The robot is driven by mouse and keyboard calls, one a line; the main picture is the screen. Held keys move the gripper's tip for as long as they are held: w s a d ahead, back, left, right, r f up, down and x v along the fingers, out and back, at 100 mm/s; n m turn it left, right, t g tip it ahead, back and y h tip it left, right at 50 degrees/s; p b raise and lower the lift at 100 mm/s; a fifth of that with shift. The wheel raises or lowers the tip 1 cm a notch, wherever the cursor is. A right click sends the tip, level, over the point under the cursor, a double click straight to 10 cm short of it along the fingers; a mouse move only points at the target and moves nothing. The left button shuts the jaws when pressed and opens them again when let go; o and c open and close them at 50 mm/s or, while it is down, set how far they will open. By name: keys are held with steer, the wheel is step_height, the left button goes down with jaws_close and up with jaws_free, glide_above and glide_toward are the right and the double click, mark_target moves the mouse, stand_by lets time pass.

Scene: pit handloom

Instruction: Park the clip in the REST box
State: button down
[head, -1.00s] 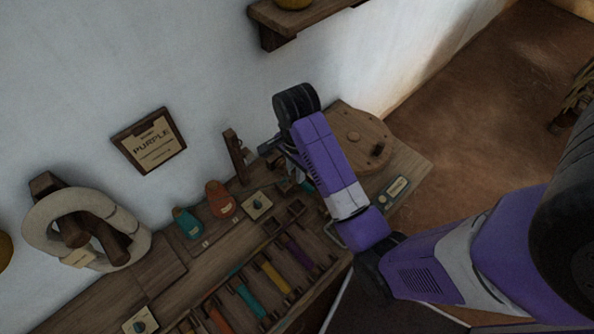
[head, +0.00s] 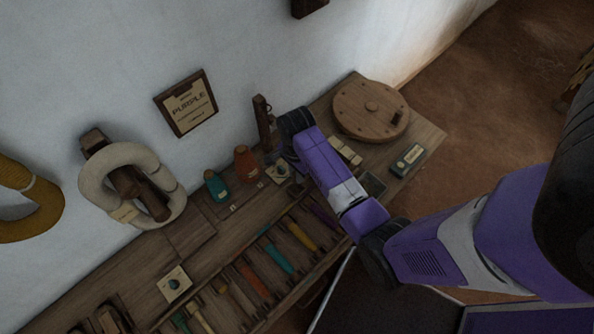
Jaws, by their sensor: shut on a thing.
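My gripper (head: 294,184) is below the black wrist joint of my purple arm, over the back of the bench. The arm hides most of it. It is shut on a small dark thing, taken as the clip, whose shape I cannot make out. A small dark box with a pale label (head: 408,159) sits at the bench's right end; its word is too small to read, so I cannot tell if it is the REST box. An open shallow tray (head: 374,184) lies to the right of my arm, partly covered by it.
The wooden bench (head: 190,240) carries a rack of coloured bobbins (head: 276,258), teal and orange bottle-like items, and a round wooden disc (head: 371,108). Floor shows at right.

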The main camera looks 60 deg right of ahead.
steer(key=shift+f+b, duration=2.2)
steer(key=shift+f, duration=1.45)
steer(key=c, duration=0.9)
jaws_free()
step_height(320, 180, up, 5)
steer(key=p, duration=0.4)
steer(key=shift+r, duration=1.5)
